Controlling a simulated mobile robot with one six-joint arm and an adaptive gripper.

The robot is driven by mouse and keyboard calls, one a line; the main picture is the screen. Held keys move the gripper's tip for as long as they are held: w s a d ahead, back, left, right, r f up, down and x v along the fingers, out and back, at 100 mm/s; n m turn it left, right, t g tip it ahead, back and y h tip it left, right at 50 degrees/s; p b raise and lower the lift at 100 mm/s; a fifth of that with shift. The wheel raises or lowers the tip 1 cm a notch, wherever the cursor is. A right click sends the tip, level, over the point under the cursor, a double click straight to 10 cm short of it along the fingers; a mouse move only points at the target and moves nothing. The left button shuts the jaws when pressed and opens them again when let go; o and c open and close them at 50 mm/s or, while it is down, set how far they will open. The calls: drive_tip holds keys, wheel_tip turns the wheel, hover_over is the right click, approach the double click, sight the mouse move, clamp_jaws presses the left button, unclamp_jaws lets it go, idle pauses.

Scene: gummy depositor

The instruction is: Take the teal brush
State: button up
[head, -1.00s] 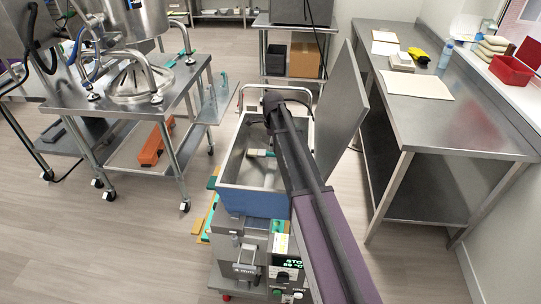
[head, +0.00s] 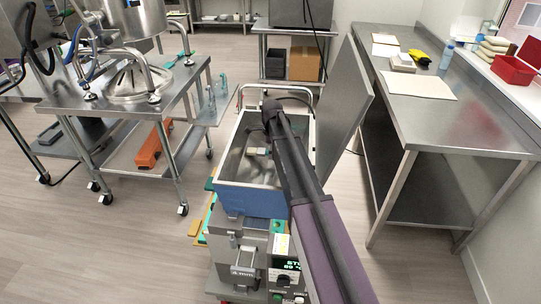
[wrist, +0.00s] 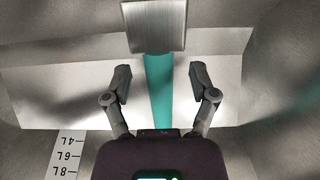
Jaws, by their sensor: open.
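The teal brush lies inside the open metal tank (head: 247,202). In the head view only its pale head end (head: 257,151) shows beside my arm, and the handle is hidden. In the wrist view, its teal handle (wrist: 158,92) runs up the middle to a broad grey, bristle-like head (wrist: 155,26). My gripper (wrist: 160,76) is open, with one finger on each side of the handle and a gap on both sides. The handle's lower end is hidden behind the gripper body. The fingers are hidden in the head view.
The tank's raised lid (head: 343,108) stands close to the right of my arm. A volume scale (wrist: 67,155) marks the tank's inside. A steel table (head: 440,115) is at the right and a steel cart (head: 135,110) at the left.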

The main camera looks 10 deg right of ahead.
idle(0.4)
clamp_jaws()
drive_tip(key=shift+r, duration=0.1)
wheel_tip(320, 180, up, 10)
drive_tip(key=p, duration=1)
idle(0.3)
idle(0.5)
drive_tip(key=c, duration=0.9)
unclamp_jaws()
clamp_jaws()
